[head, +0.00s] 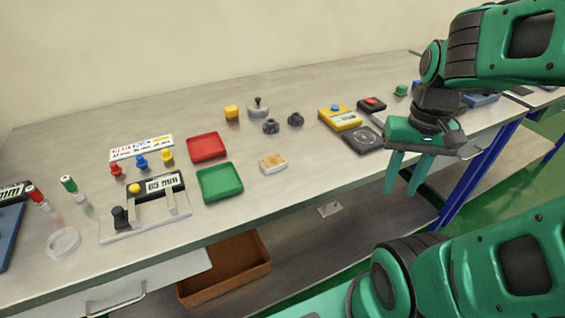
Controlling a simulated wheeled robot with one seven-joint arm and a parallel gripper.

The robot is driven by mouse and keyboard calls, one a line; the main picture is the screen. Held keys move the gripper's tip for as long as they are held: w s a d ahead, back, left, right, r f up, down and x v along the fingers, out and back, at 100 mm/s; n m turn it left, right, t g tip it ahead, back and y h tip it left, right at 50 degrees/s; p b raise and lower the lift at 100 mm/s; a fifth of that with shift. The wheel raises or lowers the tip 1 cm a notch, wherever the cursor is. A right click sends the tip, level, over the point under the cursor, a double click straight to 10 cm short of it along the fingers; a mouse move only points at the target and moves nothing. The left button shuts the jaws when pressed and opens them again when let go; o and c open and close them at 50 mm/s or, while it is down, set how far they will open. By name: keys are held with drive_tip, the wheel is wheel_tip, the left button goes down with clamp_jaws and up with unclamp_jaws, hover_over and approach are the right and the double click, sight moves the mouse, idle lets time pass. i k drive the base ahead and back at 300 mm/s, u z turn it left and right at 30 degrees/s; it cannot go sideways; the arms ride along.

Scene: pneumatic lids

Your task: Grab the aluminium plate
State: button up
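My gripper (401,192) hangs at the right over the front edge of the bench, fingers pointing down. Its two green fingers are apart, with nothing between them. A small light-grey metal-looking plate (330,209) lies on the lower shelf, left of and below my gripper; it may be the aluminium plate, but it is too small to be sure. A flat silvery base (150,226) with posts and a 65 mm label stands on the bench at the left. A dark square plate with a round mark (362,140) lies left of my gripper.
The bench top (270,195) holds a red tray (207,147), a green tray (219,182), a yellow device (340,119), dark knobs (271,126) and coloured pegs (140,161). A brown bin (225,268) sits below. The front middle of the bench is clear.

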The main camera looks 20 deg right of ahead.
sight(273, 161)
drive_tip(key=z, duration=2.35)
drive_tip(key=k, duration=2.5)
drive_tip(key=u, duration=0.75)
drive_tip(key=i, duration=1)
drive_tip(key=z, duration=0.05)
